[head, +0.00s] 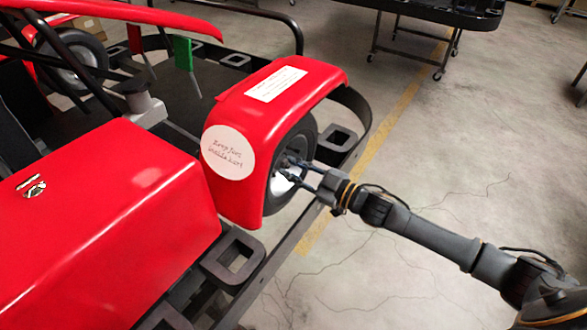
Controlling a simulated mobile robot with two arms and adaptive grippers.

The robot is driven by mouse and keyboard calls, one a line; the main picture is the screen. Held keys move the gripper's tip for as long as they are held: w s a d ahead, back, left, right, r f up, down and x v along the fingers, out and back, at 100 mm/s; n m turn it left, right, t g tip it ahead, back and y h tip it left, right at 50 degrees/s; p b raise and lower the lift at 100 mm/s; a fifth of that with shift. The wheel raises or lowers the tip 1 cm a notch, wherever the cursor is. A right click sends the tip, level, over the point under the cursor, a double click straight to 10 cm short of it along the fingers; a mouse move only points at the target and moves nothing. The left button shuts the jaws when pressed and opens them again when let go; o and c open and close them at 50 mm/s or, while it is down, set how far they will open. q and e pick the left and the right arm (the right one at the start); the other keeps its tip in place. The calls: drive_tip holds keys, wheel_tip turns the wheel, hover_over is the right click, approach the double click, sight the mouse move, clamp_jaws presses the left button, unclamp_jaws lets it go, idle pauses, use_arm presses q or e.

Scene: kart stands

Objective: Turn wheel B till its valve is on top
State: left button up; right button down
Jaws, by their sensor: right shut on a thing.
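A dark-tyred wheel (307,136) with a pale rim sits under a red fender (274,92) on the kart. No letter shows on it, so I cannot tell from a label whether it is wheel B. My right gripper (291,170) reaches in from the right and is shut on the wheel near its hub. The gripper and fender hide much of the wheel face. I cannot make out the valve. My left gripper is not in view.
A dark frame rail (285,247) and a curved bumper (356,105) run close around the wheel. A red body panel (120,220) fills the lower left. Another wheel (72,58) is at the upper left. A wheeled table (425,12) stands behind. The floor at right is clear.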

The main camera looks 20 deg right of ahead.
drive_tip(key=n, duration=0.3)
drive_tip(key=shift+n, duration=0.4)
drive_tip(key=shift+d+r+n+b, duration=0.15)
drive_tip(key=shift+n+b, duration=0.7)
drive_tip(key=shift+n, duration=2.55)
drive_tip(key=shift+a+r+n+b, duration=0.1)
drive_tip(key=shift+n+b, duration=0.7)
drive_tip(key=shift+n, duration=2.6)
drive_tip(key=c, duration=1.2)
unclamp_jaws()
drive_tip(key=shift+o, duration=0.2)
